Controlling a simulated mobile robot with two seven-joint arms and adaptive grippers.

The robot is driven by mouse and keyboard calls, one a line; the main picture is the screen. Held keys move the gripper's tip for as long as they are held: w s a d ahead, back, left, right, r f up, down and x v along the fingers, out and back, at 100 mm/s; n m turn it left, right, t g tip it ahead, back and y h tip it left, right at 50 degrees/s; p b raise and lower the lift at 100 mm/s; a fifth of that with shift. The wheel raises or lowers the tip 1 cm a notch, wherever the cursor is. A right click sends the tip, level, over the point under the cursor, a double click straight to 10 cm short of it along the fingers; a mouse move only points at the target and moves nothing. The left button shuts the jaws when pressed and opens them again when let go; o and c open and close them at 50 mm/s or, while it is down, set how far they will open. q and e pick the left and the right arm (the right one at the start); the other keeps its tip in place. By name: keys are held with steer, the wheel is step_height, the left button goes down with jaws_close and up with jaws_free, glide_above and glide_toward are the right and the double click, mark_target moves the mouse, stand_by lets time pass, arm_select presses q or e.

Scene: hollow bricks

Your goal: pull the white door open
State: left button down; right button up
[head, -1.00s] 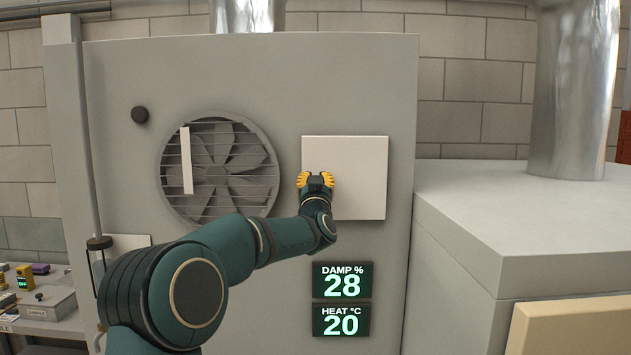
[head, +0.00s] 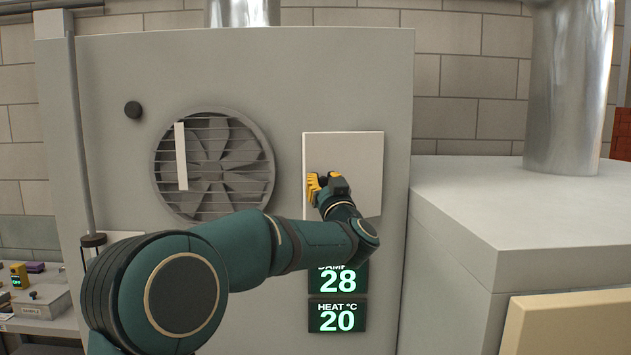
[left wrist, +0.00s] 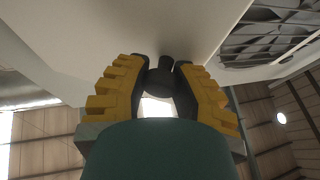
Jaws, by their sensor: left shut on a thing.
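The white door (head: 355,158) is a square panel on the front of the grey cabinet (head: 255,75), to the right of the round fan. It looks slightly ajar, its left edge standing off the cabinet front. My left gripper (head: 317,186) is at the left part of the door. In the left wrist view, its yellow-padded fingers (left wrist: 160,78) are shut on a dark round knob (left wrist: 164,76) on the door. The door (left wrist: 125,30) fills the top of that view. In the head view my fingers hide the knob. My right gripper is not in view.
A fan with a grille (head: 213,170) is left of the door. Two readouts, "28" and "20" (head: 337,318), are below, the upper one partly hidden by my arm. A grey block with a metal duct (head: 568,90) stands right. A side bench (head: 40,312) is far left.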

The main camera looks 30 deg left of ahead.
arm_select(q)
steer(key=s+d+n+g+y, duration=0.1)
steer(key=d+g, duration=0.1)
steer(key=d, duration=1.1)
steer(key=shift+s+d+r+n+y+p, duration=0.3)
steer(key=shift+s+d+r+y+p, duration=0.1)
steer(key=shift+r, duration=0.05)
